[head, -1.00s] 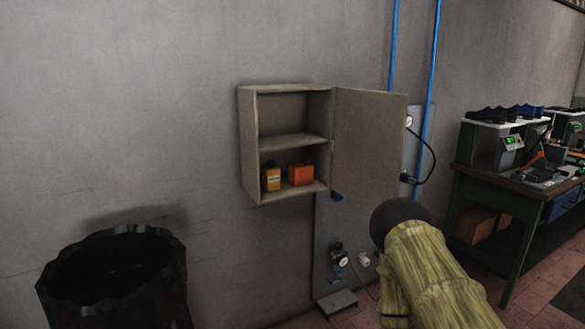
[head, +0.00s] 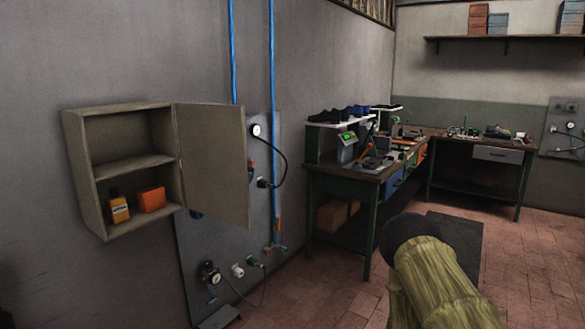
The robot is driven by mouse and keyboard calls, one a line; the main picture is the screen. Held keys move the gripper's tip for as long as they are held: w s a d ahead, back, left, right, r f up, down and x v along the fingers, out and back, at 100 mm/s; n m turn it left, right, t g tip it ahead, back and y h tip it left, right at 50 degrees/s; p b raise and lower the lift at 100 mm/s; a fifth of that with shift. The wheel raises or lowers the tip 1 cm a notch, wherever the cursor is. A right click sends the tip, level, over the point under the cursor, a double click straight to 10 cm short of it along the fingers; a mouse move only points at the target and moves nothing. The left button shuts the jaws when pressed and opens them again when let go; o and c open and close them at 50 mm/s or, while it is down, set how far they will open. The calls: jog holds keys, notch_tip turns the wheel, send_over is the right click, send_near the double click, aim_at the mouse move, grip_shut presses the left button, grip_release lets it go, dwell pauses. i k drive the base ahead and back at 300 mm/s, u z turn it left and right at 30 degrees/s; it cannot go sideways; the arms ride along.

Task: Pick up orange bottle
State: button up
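The orange bottle (head: 119,207) stands upright on the lower shelf of an open wall cabinet (head: 97,192). It has a dark cap and a pale label. An orange-red box (head: 151,199) sits just to its right on the same shelf. My gripper does not show in the head view. Part of my arm, with a yellowish sleeve-like cover and a dark round end, shows at the lower right, well away from the cabinet.
The cabinet door (head: 213,163) is swung open to the right. A panel with gauges (head: 211,274) and blue pipes (head: 273,120) is on the wall beside it. A green workbench (head: 345,185) with tools stands beyond. The tiled floor (head: 330,300) before the wall panel looks clear.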

aim_at(116, 207)
jog(key=z, duration=1.3)
jog(key=i, duration=3.6)
jog(key=u, duration=3.55)
